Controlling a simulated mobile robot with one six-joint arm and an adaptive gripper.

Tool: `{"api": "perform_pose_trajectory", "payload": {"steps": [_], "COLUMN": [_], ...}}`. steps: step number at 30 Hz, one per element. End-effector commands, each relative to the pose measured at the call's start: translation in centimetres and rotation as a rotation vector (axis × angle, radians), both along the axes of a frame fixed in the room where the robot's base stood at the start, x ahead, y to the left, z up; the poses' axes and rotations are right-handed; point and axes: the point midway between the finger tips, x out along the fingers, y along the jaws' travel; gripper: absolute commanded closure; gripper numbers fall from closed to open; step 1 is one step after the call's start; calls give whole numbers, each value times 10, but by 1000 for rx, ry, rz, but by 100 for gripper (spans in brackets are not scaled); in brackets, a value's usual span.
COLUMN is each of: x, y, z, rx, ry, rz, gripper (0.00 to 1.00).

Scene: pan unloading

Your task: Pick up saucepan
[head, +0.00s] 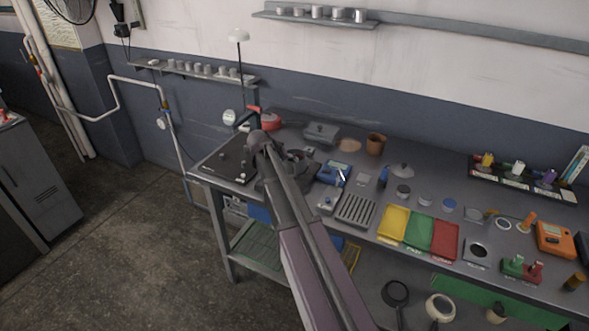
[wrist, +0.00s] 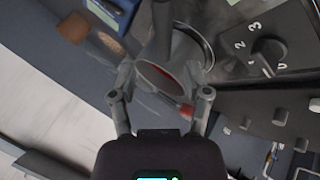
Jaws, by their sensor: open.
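In the wrist view, a grey rounded vessel with a reddish inside (wrist: 165,80), which looks like the saucepan, lies between and beyond the fingers of my gripper (wrist: 162,95). A thick grey bar (wrist: 162,25) stands above it in the picture; I cannot tell if it is the handle. My gripper is open, with a finger on either side of the vessel; contact is not clear. In the head view, my arm covers much of this spot, and dark round cookware (head: 297,156) shows just right of it.
A hotplate with a numbered dial (wrist: 268,50) lies at the right in the wrist view. In the head view, a dark flat panel (head: 228,160) is left of my arm. A lidded grey box (head: 321,132), a brown pot (head: 376,144) and coloured trays (head: 418,232) crowd the bench.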

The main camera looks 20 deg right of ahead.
Motion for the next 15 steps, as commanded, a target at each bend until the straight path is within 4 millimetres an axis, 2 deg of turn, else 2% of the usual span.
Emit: {"api": "perform_pose_trajectory", "payload": {"steps": [15], "x": [1], "y": [-2], "z": [-5], "rx": [0], "ry": [-1], "rz": [1], "gripper": [38]}}
